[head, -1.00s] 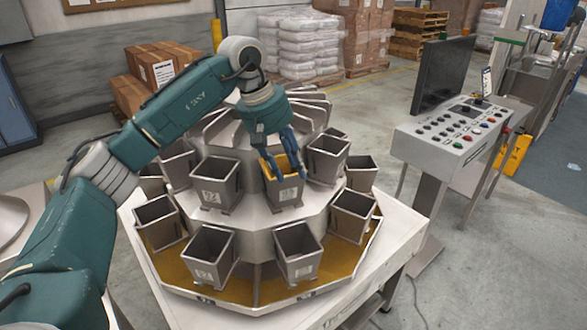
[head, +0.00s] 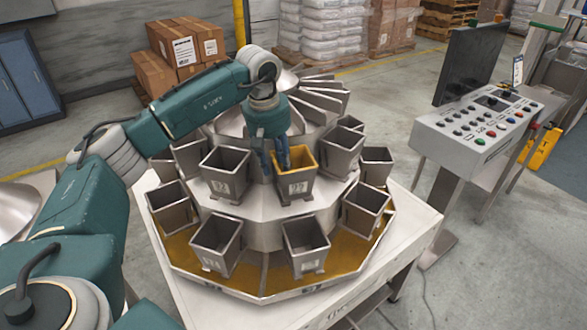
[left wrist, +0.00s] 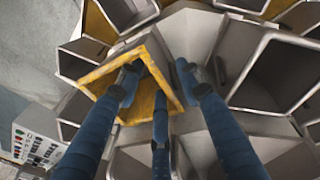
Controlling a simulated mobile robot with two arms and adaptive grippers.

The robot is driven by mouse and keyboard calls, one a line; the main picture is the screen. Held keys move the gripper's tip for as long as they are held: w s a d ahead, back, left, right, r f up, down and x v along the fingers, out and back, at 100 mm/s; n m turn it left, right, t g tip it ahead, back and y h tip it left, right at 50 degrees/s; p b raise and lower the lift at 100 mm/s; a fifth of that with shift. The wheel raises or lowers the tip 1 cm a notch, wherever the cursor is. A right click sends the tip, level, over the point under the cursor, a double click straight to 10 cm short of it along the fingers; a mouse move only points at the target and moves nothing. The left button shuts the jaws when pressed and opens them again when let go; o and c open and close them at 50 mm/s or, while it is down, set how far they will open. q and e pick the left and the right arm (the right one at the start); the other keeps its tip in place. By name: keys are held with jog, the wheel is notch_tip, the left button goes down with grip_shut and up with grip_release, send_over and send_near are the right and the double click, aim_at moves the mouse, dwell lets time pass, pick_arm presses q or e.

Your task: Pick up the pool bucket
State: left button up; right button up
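The pool bucket is presumably the one with the yellow rim (head: 296,186), upright on the upper ring of the weigher, with a white label on its front. My left gripper (head: 275,164) points down at its left side, with one finger by the rim and another just left of it. In the left wrist view the yellow-rimmed bucket (left wrist: 108,68) lies under the gripper (left wrist: 158,85). The fingers are spread: one over the opening, one outside the right rim, one near the lower corner. Contact cannot be told. My right gripper is not in view.
Grey buckets stand close around, one directly left (head: 225,175) and one to the right behind (head: 341,152). More hang on the lower ring (head: 305,246). A control console (head: 478,125) stands right, with floor between it and the weigher table (head: 420,222).

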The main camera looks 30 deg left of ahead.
pick_arm(q)
jog(key=shift+f, duration=0.5)
jog(key=shift+w+f, duration=0.1)
jog(key=shift+f, duration=0.25)
jog(key=shift+w+f, duration=0.1)
jog(key=shift+f, duration=0.05)
jog(key=c, duration=0.9)
grip_shut()
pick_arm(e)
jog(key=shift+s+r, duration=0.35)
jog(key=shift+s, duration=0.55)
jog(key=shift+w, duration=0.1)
